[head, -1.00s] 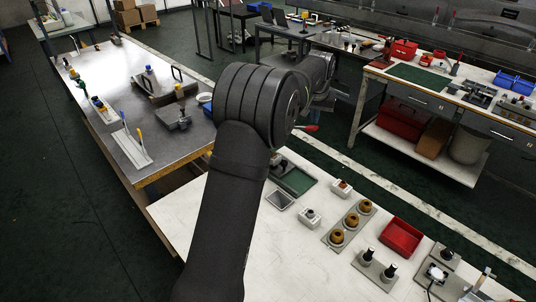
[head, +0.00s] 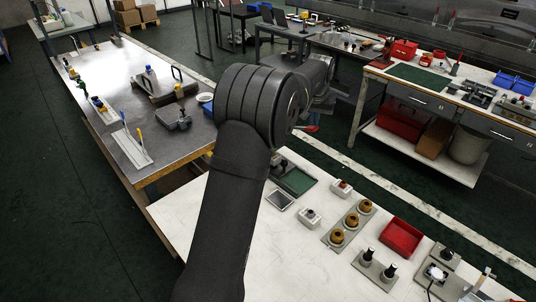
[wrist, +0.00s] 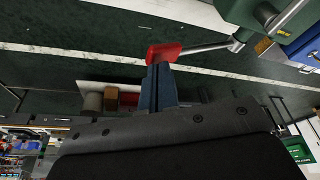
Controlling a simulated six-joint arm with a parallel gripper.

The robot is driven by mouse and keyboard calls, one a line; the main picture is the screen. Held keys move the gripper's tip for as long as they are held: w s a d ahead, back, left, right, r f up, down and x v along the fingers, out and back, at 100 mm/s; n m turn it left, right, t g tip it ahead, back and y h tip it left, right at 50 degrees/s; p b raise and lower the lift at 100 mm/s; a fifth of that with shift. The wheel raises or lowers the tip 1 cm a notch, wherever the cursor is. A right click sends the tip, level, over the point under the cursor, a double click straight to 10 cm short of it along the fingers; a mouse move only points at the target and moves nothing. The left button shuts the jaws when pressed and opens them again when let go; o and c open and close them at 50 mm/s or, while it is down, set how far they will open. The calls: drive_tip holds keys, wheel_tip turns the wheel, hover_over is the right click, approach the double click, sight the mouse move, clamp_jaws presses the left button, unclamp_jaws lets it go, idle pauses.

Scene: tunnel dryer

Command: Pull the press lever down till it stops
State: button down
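The press lever shows in the wrist view as a metal rod (wrist: 208,46) with a red grip (wrist: 163,52) on its left end. The rod runs right to a green press body (wrist: 268,18) at the top right. My gripper (wrist: 159,68) points at the red grip, and its dark blue fingers meet the grip's lower edge in the picture. Whether they are closed around the grip or only against it, I cannot tell. In the head view my arm hides the press and the gripper; only a bit of red (head: 312,128) shows beside the wrist.
A white bench (head: 290,240) below my arm carries a red tray (head: 401,237), orange-brown round parts on a plate (head: 337,237) and small fixtures. A grey-topped table (head: 150,105) stands at left. Another workbench (head: 450,85) stands at back right.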

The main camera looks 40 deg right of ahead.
sight(313, 131)
drive_tip(key=shift+f, duration=3.75)
drive_tip(key=shift+r, duration=4.1)
